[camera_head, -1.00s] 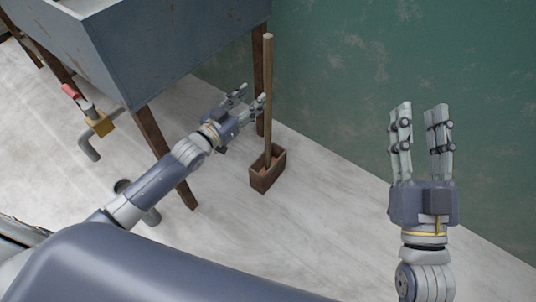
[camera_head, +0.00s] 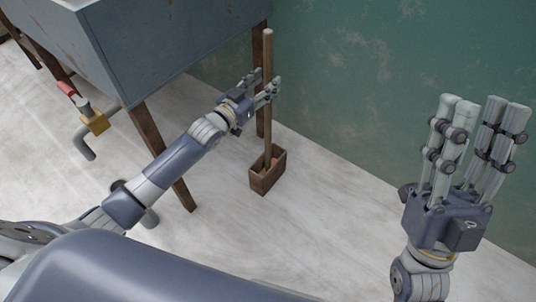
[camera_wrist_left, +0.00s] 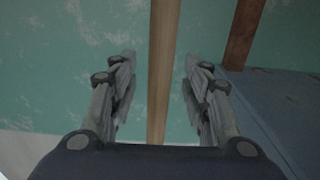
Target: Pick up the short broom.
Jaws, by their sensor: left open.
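The short broom (camera_head: 267,60) has a pale wooden stick handle and stands upright in a small brown wooden box (camera_head: 262,184) on the floor by the green wall. Its lower end is hidden inside the box. My left gripper (camera_head: 267,82) is open at the middle of the handle. In the left wrist view the handle (camera_wrist_left: 164,70) runs between the two open fingers, with a gap on each side. My right gripper (camera_head: 482,110) is raised at the right, fingers apart and empty, away from the broom.
A blue-grey metal basin (camera_head: 170,50) on brown wooden legs (camera_head: 160,150) stands at the upper left, close to my left arm. A pipe with a brass valve (camera_head: 94,122) is below it. The green wall (camera_head: 400,100) is behind the broom. The floor to the right of the box is clear.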

